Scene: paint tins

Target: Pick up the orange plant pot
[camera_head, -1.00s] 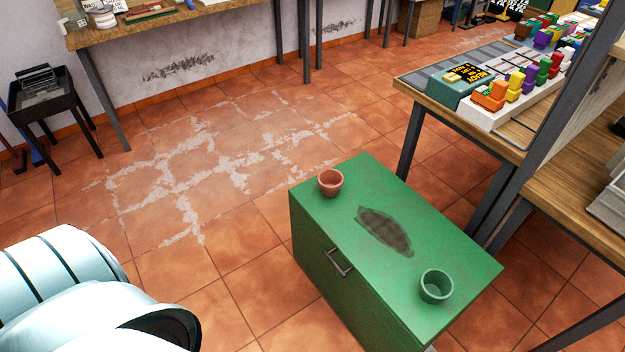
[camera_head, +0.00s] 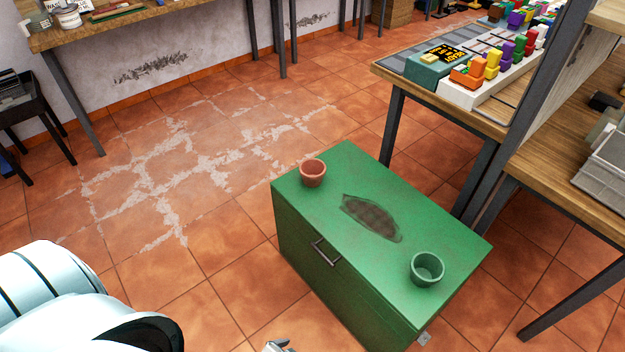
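The orange plant pot (camera_head: 313,174), small and terracotta-coloured, stands upright and empty near the far left corner of the green cabinet top (camera_head: 330,215). A green pot (camera_head: 427,270) stands near the right front corner of the same top. My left arm fills the lower left corner. A small pale metallic tip (camera_head: 279,346), perhaps part of my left gripper, shows at the bottom edge, well below and apart from the orange pot. Its fingers are too cut off to read. My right gripper is out of view.
A dark stain marks the cabinet top between the pots. A wooden table (camera_head: 455,98) with coloured items stands behind it, and a shelf unit (camera_head: 565,165) is at right. Tiled floor left of the cabinet is clear. A workbench (camera_head: 120,25) stands along the back wall.

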